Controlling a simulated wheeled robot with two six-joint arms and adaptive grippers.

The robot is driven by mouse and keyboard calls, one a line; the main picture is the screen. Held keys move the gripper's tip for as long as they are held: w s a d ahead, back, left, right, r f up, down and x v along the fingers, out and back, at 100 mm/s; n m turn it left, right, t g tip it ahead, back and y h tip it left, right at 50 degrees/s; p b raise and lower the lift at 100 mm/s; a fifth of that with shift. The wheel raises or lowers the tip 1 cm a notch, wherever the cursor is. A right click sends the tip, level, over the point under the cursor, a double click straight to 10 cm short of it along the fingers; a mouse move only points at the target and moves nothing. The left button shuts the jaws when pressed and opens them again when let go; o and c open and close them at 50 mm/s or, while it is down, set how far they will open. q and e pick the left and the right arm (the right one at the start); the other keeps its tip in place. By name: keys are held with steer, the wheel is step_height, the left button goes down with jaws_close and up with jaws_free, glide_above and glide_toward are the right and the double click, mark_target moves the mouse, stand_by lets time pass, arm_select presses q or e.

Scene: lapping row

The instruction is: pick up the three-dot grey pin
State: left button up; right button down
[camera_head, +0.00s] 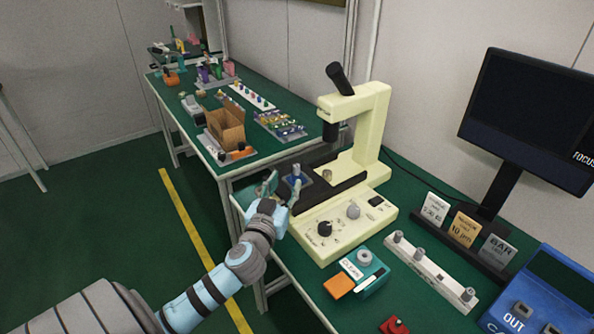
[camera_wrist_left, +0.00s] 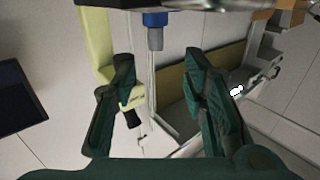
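My left gripper (camera_head: 284,186) is at the left side of the microscope stage, with its two fingers apart and nothing between them. A small pin with a grey end and a blue part (camera_head: 296,171) stands close by its fingertips. In the left wrist view this pin (camera_wrist_left: 155,38) shows at the top, between the lines of the open fingers (camera_wrist_left: 157,75) and beyond their tips. Several grey pins (camera_head: 398,237) stand on a pale strip (camera_head: 432,268) at the right. Dot marks are too small to read on any of them. My right gripper is not in view.
The cream microscope (camera_head: 375,125) rises just behind the gripper, with a brownish-grey piece (camera_head: 327,175) on its stage. A teal box (camera_head: 374,280), sign cards (camera_head: 464,228), blue bin (camera_head: 548,290) and monitor (camera_head: 527,120) stand to the right. A cardboard box (camera_head: 225,130) is farther back.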

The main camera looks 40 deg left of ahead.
mark_target(296, 168)
arm_select(q)
steer(key=x, duration=0.9)
steer(key=shift+w+d, duration=0.2)
steer(key=shift+d, duration=0.1)
steer(key=shift+s, duration=0.1)
jaws_close()
